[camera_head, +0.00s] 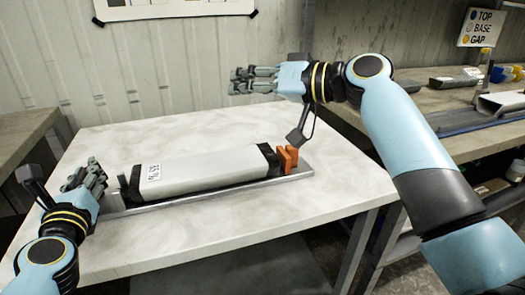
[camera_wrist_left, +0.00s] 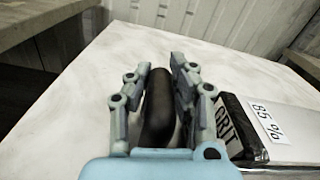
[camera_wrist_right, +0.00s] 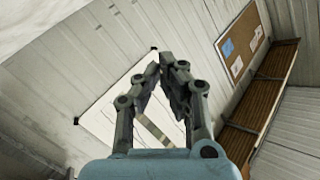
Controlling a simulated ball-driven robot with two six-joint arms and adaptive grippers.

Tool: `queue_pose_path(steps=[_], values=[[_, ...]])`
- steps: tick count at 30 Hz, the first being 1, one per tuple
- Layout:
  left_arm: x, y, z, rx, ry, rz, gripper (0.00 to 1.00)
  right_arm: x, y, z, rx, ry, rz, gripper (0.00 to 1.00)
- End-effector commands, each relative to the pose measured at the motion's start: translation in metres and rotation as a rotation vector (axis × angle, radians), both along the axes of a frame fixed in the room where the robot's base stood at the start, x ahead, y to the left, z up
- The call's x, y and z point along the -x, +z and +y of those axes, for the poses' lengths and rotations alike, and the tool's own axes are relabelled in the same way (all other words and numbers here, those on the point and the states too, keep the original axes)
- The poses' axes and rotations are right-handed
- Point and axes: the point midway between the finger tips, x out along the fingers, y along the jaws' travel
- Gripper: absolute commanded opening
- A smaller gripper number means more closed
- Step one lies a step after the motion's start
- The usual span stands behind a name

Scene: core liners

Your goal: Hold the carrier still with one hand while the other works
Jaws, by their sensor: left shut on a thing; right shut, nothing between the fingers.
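The carrier (camera_head: 235,191) is a long grey metal tray lying on the white table. A pale liner (camera_head: 205,167) with black end caps and a white label lies along it; its labelled end also shows in the left wrist view (camera_wrist_left: 290,135). An orange block (camera_head: 287,160) stands at the carrier's right end. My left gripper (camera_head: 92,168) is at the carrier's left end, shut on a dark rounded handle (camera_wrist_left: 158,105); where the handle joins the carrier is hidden. My right gripper (camera_head: 240,80) is raised above and behind the carrier, shut and empty, fingertips pointing left.
The white table (camera_head: 290,225) is clear in front of and behind the carrier. A side bench (camera_head: 420,100) at the right holds trays and small items, with a TOP, BASE, GAP sign (camera_head: 481,28) above. A wall sheet (camera_head: 170,8) hangs behind.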

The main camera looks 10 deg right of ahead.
Motion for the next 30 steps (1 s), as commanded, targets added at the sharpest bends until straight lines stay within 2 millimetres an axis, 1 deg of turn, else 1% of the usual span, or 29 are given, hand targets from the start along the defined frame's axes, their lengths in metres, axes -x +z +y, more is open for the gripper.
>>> queue_pose_path(steps=[2,5,8,9,11,12,14,15,17,18,21,24,26,29,30], values=[[0.0,-0.001,0.0,0.0,0.001,0.001,0.0,0.004,-0.002,-0.012,-0.147,-0.015,0.006,0.0],[0.0,-0.001,0.0,0.0,0.001,0.001,0.0,0.006,-0.004,-0.037,-0.345,-0.065,0.029,0.0],[0.0,-0.001,0.0,0.0,0.001,0.001,0.0,0.009,-0.017,-0.072,-0.533,-0.147,0.083,0.0],[0.0,-0.001,0.0,0.0,0.001,0.001,0.0,0.01,-0.026,-0.089,-0.605,-0.189,0.113,0.0],[0.0,-0.001,0.0,0.0,0.001,0.001,0.0,0.012,-0.042,-0.116,-0.704,-0.255,0.163,0.0],[0.0,-0.001,0.0,0.0,0.001,0.001,0.0,0.015,-0.056,-0.134,-0.763,-0.302,0.199,0.0],[0.0,-0.001,0.0,0.0,0.001,0.001,0.0,0.021,-0.077,-0.16,-0.839,-0.373,0.255,0.0],[0.0,-0.001,0.0,0.0,0.001,0.001,0.0,0.027,-0.093,-0.176,-0.883,-0.418,0.296,0.0],[0.0,-0.001,0.0,0.0,0.001,0.001,0.0,0.037,-0.116,-0.199,-0.934,-0.479,0.355,0.0],[0.0,-0.001,0.0,0.0,0.001,0.001,0.0,0.046,-0.133,-0.212,-0.955,-0.511,0.393,0.0],[0.0,-0.001,0.0,0.0,0.001,0.001,0.0,0.067,-0.16,-0.227,-0.938,-0.547,0.446,0.0],[0.0,-0.001,0.0,0.0,0.001,0.001,0.0,0.078,-0.173,-0.232,-0.913,-0.56,0.468,0.0],[0.0,-0.001,0.0,0.0,0.0,0.001,0.0,0.077,-0.177,-0.231,-0.911,-0.564,0.472,0.0],[0.0,-0.001,0.0,0.0,0.0,0.001,0.0,0.067,-0.177,-0.227,-0.913,-0.563,0.474,0.0],[0.0,-0.001,0.0,0.0,0.0,0.001,0.0,0.061,-0.176,-0.224,-0.914,-0.563,0.472,0.0]])
